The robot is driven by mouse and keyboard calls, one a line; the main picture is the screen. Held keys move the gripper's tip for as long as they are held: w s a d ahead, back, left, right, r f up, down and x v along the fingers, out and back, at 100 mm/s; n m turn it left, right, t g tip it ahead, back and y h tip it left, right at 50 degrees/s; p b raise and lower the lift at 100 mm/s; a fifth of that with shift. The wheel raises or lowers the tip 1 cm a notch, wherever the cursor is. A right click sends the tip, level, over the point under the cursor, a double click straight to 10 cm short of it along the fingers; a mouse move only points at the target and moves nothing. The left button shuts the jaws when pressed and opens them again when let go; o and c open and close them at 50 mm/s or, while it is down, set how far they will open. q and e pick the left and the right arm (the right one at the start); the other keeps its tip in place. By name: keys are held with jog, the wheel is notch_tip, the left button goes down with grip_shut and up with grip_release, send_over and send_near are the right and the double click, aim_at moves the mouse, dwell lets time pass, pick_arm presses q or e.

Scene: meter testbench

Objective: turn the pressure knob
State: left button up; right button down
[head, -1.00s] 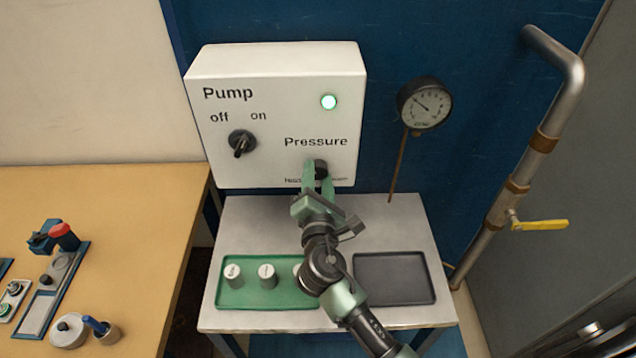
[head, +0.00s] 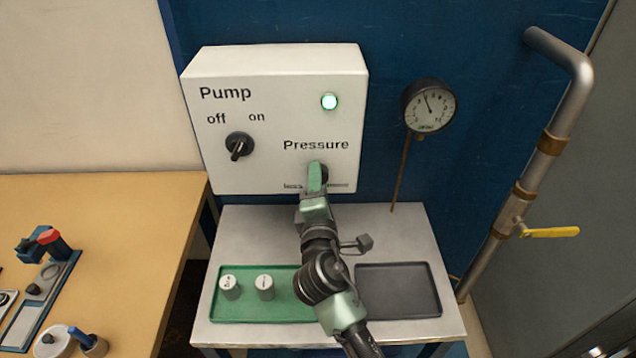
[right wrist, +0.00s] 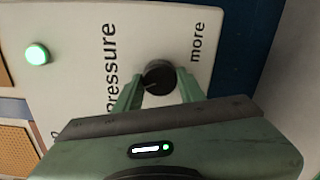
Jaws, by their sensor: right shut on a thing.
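The black pressure knob (head: 325,172) sits on the white control box under the word "Pressure", mostly hidden by my right gripper (head: 317,177) in the head view. In the right wrist view the round knob (right wrist: 158,77) shows between the two green fingers of my right gripper (right wrist: 158,92), near the word "more". My right gripper is shut on the knob, with its fingers seen nearly edge-on in the head view. The pressure gauge (head: 428,105) hangs to the right of the box; its needle points up and slightly left. My left gripper is not in view.
The white box (head: 275,62) also has a black pump knob (head: 239,146) and a lit green lamp (head: 329,101). Below stand a green tray (head: 262,309) with white weights and an empty dark tray (head: 398,291). A pipe with a yellow lever (head: 550,232) runs at right.

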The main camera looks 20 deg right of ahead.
jog(key=shift+f, duration=0.1)
jog(key=c, duration=0.9)
grip_release()
jog(key=shift+o, duration=0.2)
jog(key=b+v, duration=0.2)
jog(key=v, duration=0.6)
